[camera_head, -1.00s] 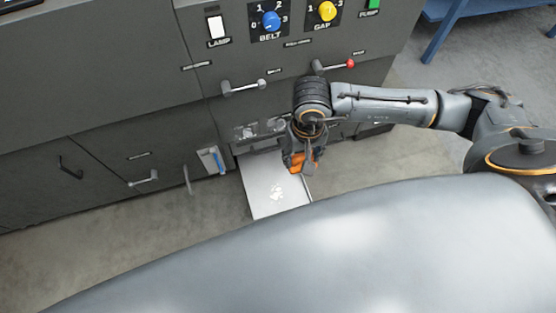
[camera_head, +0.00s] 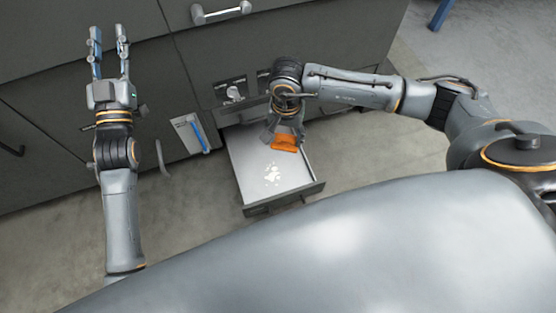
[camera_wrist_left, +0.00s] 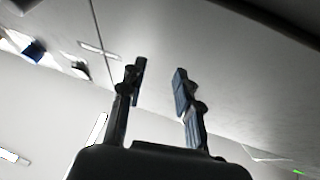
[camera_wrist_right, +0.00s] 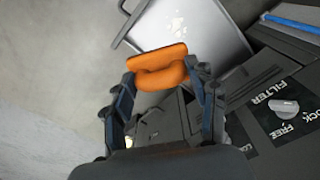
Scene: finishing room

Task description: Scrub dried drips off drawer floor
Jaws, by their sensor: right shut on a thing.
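The open drawer (camera_head: 241,150) juts out low from the dark machine, and its pale floor also shows in the right wrist view (camera_wrist_right: 222,35). Whitish dried drips (camera_head: 272,175) lie in a patch on its floor, seen in the right wrist view too (camera_wrist_right: 176,24). My right gripper (camera_head: 281,138) is shut on an orange scrubber (camera_head: 285,142); in the right wrist view the scrubber (camera_wrist_right: 158,68) sits between the fingertips. It is over the drawer's back part, apart from the drips. My left gripper (camera_head: 109,45) is open and empty, fingers up, in front of the machine's left panels.
A panel with a blue strip (camera_head: 190,134) is on the machine front left of the drawer. A FILTER knob (camera_wrist_right: 284,107) marked FREE is on the machine beside the drawer. A bar handle (camera_head: 222,12) is above. Concrete floor around the drawer is clear.

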